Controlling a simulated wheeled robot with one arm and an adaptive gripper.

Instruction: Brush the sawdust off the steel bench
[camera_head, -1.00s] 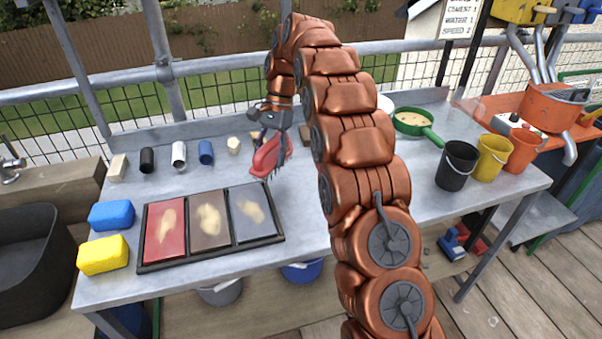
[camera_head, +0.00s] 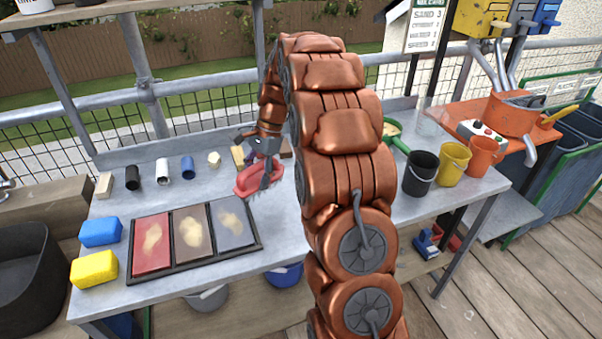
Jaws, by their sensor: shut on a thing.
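The steel bench (camera_head: 290,240) stretches across the middle of the view. On its left part lies a black-framed tray (camera_head: 262,247) with red, brown and grey panels. A tan, dusty patch that looks like sawdust (camera_head: 192,232) lies on each panel. My gripper (camera_head: 264,170) is shut on a red brush (camera_head: 252,180), with dark bristles on its right side. It holds the brush just behind and right of the grey panel. Whether the brush touches the bench I cannot tell. My arm hides part of the bench's right half.
Blue (camera_head: 101,232) and yellow (camera_head: 94,269) sponges lie left of the tray. Several small cylinders and blocks line the bench's back. Black (camera_head: 421,174), yellow (camera_head: 452,164) and orange (camera_head: 482,156) buckets stand at the right, near a green pan (camera_head: 397,144). Bare steel lies right of the tray.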

